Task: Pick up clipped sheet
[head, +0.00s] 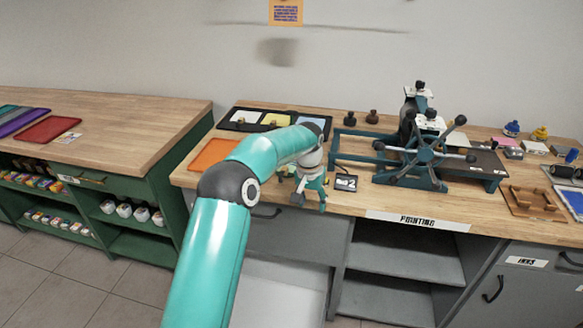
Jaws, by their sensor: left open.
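No sheet held by a clip can be made out for certain. An orange sheet with dark print (286,12) shows at the top edge by a thin line; its upper part is cut off, and I cannot tell if a clip holds it. My left arm hides part of the bench and of an orange board (212,153). My right gripper is not in view.
A dark teal press with a spoked wheel (425,155) stands on the printing bench (390,208). A black tray with pale and yellow pads (240,126) lies behind my arm. A green cabinet with a wooden top (130,120) stands left, carrying a red tray (48,130).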

